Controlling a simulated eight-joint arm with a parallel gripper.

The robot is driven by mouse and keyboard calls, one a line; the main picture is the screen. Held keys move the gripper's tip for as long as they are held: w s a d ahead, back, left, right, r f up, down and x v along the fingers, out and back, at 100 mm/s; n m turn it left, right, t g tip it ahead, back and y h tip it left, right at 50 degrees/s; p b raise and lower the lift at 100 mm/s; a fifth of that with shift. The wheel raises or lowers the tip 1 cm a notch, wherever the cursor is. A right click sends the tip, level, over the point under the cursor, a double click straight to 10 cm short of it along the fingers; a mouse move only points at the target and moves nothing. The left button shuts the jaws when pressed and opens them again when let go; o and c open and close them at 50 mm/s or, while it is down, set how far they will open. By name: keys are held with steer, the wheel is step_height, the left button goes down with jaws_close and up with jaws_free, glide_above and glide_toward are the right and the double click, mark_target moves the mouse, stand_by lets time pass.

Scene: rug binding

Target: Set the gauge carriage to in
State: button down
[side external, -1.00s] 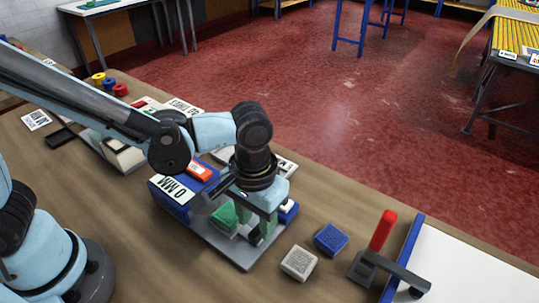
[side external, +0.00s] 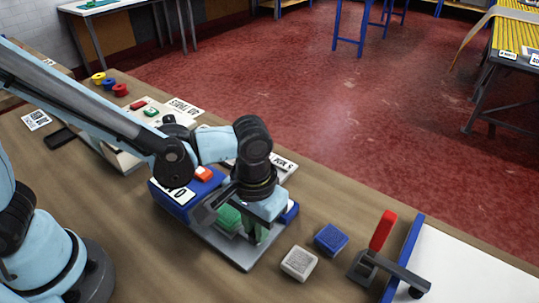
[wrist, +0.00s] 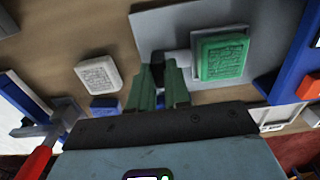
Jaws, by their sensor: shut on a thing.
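The gauge has a grey base plate (side external: 243,262) and a blue housing (side external: 166,200) with a white label; its base also shows in the wrist view (wrist: 150,22). A green block (wrist: 222,60) with a printed top lies over the plate; it is partly hidden behind my gripper in the side view (side external: 228,217). My gripper (wrist: 160,68) points down over the plate, its green fingers shut on a dark piece (wrist: 157,79) beside the green block. A short grey part (wrist: 184,58) lies between that piece and the block. The carriage's exact outline is hidden.
A grey block (side external: 299,262) and a blue block (side external: 330,239) lie on the table right of the gauge. Beyond them stands a red-handled lever (side external: 382,231) beside a blue-edged white board (side external: 470,265). A red button (side external: 204,173) tops the blue housing.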

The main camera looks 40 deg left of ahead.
steer(key=a, duration=1)
steer(key=shift+a, duration=0.1)
steer(key=c, duration=1.1)
jaws_free()
